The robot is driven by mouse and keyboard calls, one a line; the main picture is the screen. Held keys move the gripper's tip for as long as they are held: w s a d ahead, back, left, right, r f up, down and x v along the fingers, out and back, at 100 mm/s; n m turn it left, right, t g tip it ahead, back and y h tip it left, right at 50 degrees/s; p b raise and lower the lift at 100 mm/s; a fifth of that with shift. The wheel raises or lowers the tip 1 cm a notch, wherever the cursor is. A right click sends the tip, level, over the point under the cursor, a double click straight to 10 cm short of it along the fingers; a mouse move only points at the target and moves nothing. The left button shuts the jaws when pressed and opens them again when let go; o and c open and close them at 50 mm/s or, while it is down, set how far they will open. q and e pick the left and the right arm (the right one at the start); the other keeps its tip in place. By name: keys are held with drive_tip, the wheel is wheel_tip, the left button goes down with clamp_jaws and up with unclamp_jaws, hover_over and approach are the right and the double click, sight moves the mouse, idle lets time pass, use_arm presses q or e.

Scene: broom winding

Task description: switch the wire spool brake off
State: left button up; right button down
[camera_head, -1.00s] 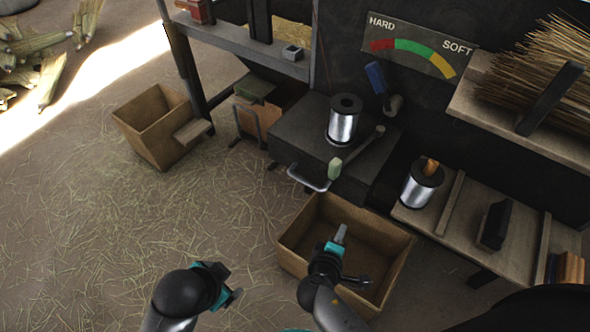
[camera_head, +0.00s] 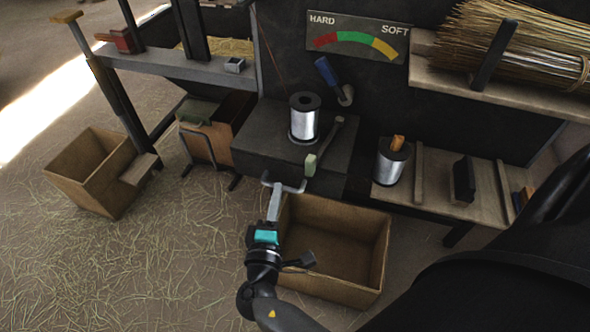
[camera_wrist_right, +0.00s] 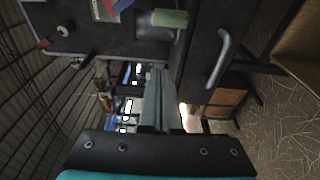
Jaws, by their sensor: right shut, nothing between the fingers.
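The silver wire spool (camera_head: 304,122) stands upright on a dark box (camera_head: 262,135) against the wall. Beside it, a grey lever arm (camera_head: 327,138) slopes down to a pale green grip (camera_head: 311,165) at the box's front edge. The green grip also shows at the top of the right wrist view (camera_wrist_right: 169,18). My right gripper (camera_head: 277,192) is shut and empty, in front of the box and lower left of the green grip, apart from it. Its fingers partly cover the metal front handle (camera_head: 295,187), which shows in the wrist view (camera_wrist_right: 218,58). My left gripper is out of view.
An open cardboard box (camera_head: 335,240) stands below the dark box. A blue-handled lever (camera_head: 328,72) hangs on the wall under the HARD/SOFT gauge (camera_head: 356,38). Straw-covered floor (camera_head: 160,260) is open at left.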

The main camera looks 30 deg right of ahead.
drive_tip(key=b+x, duration=0.2)
drive_tip(key=x, duration=0.8)
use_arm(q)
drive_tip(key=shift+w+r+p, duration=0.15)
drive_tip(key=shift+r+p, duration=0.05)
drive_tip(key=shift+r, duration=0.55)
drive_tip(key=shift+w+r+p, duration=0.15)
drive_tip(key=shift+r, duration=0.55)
use_arm(e)
drive_tip(key=shift+s+d, duration=0.5)
drive_tip(key=shift+s, duration=0.35)
drive_tip(key=shift+s+d, duration=0.5)
drive_tip(key=shift+s, duration=0.4)
drive_tip(key=shift+d, duration=0.1)
